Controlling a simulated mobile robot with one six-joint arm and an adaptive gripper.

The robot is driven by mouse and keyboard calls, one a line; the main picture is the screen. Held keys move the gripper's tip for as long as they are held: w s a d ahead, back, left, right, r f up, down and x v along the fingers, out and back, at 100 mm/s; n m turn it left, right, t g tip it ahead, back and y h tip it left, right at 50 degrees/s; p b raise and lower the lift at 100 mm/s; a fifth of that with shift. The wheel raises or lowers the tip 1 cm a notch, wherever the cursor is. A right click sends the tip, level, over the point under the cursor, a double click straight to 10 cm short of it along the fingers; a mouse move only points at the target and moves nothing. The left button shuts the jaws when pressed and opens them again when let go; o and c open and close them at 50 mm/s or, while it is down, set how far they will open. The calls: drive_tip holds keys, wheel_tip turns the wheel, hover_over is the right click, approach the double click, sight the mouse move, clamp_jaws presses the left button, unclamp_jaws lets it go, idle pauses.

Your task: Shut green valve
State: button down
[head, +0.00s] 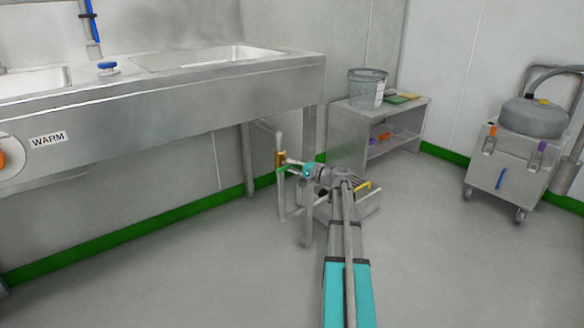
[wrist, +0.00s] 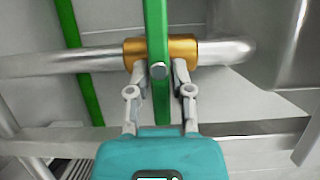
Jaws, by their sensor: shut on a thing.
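The green valve has a brass body (wrist: 187,52) on a grey pipe and a long green lever handle (wrist: 156,22). In the wrist view the handle runs up and down, across the level pipe. My gripper (wrist: 159,76) has one finger on each side of the handle, close to the brass body, and is shut on the handle. In the head view the brass body (head: 280,159) shows below the sink's right end, with my gripper (head: 292,168) at it from the right. The contact is too small to make out there.
A steel sink bench (head: 200,95) stands above and left of the valve, with a leg close by. A low shelf (head: 379,135) with a bucket (head: 367,88) is behind. A wheeled cart (head: 507,170) stands at right.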

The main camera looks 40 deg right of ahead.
drive_tip(key=c, duration=0.5)
unclamp_jaws()
drive_tip(key=shift+s, duration=0.1)
drive_tip(key=shift+v, duration=5.9)
